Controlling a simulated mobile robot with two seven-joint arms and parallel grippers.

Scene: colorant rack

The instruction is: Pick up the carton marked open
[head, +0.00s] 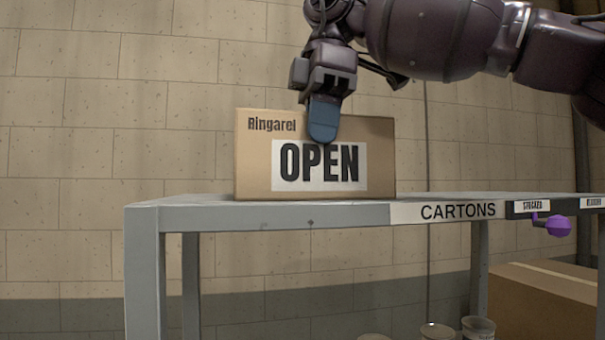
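The brown carton (255,160) stands upright on the grey table, left of the middle. Its front has a white label reading "OPEN" and the word "Ringarei" above it. My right gripper (324,118) points down at the carton's top edge, with one blue finger overlapping the upper front face. The other finger is hidden, so I cannot tell whether the gripper is closed on the carton. My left gripper is not in view.
The grey table (290,217) carries a "CARTONS" label (458,210) on its front edge. A purple knob (557,226) sticks out at the right. A larger brown box (545,300) and several cups (478,328) are lower down. The tabletop right of the carton looks clear.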

